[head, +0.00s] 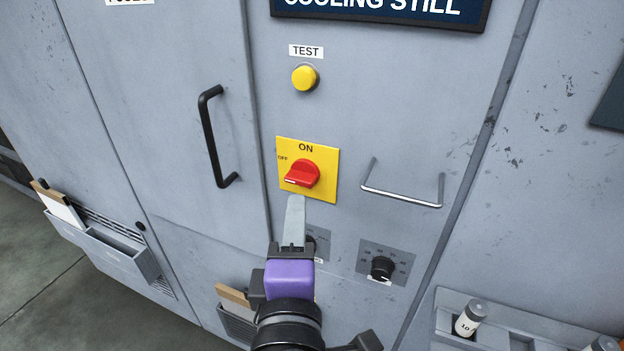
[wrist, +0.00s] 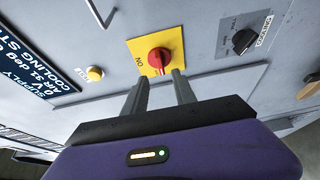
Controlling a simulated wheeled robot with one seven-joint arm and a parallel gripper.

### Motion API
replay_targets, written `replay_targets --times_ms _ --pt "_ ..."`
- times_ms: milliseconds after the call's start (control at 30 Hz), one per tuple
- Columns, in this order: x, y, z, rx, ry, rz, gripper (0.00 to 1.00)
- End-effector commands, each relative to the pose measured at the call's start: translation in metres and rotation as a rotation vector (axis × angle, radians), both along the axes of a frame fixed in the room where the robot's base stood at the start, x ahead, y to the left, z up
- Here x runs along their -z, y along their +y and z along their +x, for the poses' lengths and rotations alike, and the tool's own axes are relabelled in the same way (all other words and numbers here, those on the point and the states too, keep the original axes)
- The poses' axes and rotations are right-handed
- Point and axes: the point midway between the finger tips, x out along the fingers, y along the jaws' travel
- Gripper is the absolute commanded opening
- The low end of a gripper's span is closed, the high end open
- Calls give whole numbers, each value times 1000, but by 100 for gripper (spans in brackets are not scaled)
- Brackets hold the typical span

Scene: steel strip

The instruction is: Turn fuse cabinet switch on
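A red rotary switch (head: 302,173) sits on a yellow plate (head: 323,190) marked ON at the top and OFF at the left. The white-marked end of its handle points left, slightly downward, on the OFF side. It also shows in the wrist view (wrist: 158,60), just ahead of the fingertips. My gripper (head: 295,200) is just below the switch in the head view. In the wrist view my gripper (wrist: 161,76) has its two fingers apart with nothing between them. I see no contact with the switch. The plate is on a grey panel under a dark COOLING STILL sign (head: 380,8).
A yellow TEST button (head: 304,78) is above the switch. A steel handle (head: 405,200) juts out at right. A black door handle (head: 212,135) is at left. A black dial (head: 382,267) is lower right; another dial (head: 322,240) is partly hidden by my gripper.

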Motion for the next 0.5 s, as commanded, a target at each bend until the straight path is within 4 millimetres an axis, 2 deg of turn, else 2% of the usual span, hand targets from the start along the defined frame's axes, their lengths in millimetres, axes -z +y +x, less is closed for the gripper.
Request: replay_targets --times_ms 167,500 --pt "-1 0 15 3 0 -16 33" --pt "-1 2 65 0 -1 -13 33"
